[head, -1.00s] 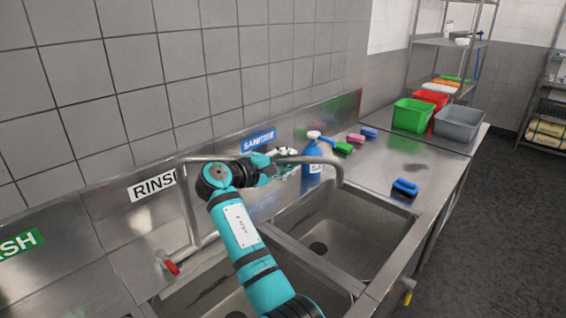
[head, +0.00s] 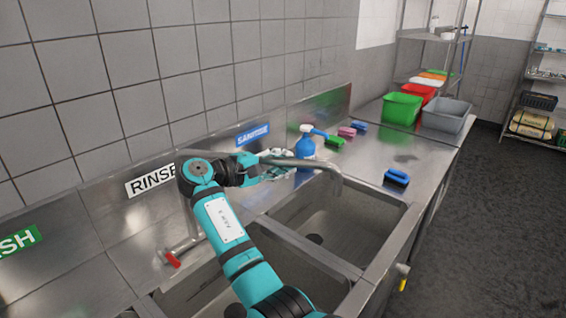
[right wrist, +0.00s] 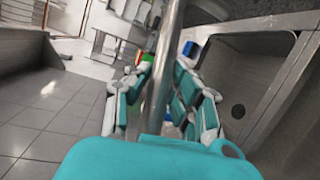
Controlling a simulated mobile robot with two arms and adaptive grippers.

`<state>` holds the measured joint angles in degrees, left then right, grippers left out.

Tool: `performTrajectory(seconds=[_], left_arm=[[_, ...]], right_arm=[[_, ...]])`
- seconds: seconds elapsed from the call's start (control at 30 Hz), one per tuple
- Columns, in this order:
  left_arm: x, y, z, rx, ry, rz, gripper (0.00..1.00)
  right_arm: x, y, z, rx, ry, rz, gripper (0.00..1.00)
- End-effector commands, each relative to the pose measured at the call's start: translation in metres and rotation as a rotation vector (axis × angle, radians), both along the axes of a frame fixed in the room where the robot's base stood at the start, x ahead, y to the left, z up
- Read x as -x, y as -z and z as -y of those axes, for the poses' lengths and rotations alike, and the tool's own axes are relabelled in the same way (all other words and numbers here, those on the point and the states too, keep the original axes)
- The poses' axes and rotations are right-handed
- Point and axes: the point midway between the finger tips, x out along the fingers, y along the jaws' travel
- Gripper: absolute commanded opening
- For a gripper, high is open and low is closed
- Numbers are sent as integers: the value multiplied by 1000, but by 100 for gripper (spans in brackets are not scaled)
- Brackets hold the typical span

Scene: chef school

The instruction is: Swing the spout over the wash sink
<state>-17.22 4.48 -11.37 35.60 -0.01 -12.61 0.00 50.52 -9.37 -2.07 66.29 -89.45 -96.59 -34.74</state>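The metal spout (head: 318,164) is a bent tube running from the riser pipe behind the sinks. Its down-turned end hangs above the rear part of the sanitize sink, the right basin (head: 345,225). My right gripper (head: 276,167) is around the spout, part way along it. In the right wrist view the spout (right wrist: 161,65) runs between the white and teal fingers, which look closed on it, though contact is partly hidden. The green wash sign (head: 20,240) is at the far left; the wash sink is out of view. My left gripper is not in view.
The rinse basin lies under my right arm. A red-handled valve (head: 172,259) is left of the arm. A blue spray bottle (head: 305,146) stands close behind the spout. Brushes, including a blue one (head: 396,178), and green (head: 402,108) and grey bins (head: 446,115) are on the right.

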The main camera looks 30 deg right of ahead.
Motion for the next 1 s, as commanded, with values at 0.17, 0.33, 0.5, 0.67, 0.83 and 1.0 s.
performTrajectory(seconds=[0.17,0.33,0.5,0.67,0.83,1.0], left_arm=[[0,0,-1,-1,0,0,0],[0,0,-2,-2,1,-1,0],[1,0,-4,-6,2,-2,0],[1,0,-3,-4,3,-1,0],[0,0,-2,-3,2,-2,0],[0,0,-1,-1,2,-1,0]], right_arm=[[0,-2,0,3,0,3,44],[0,-1,0,0,0,2,44],[0,-1,-4,-1,-1,1,44],[1,-4,-27,-1,-4,2,44],[2,-10,-64,-1,-4,2,44],[5,-14,-96,-1,-3,2,44]])
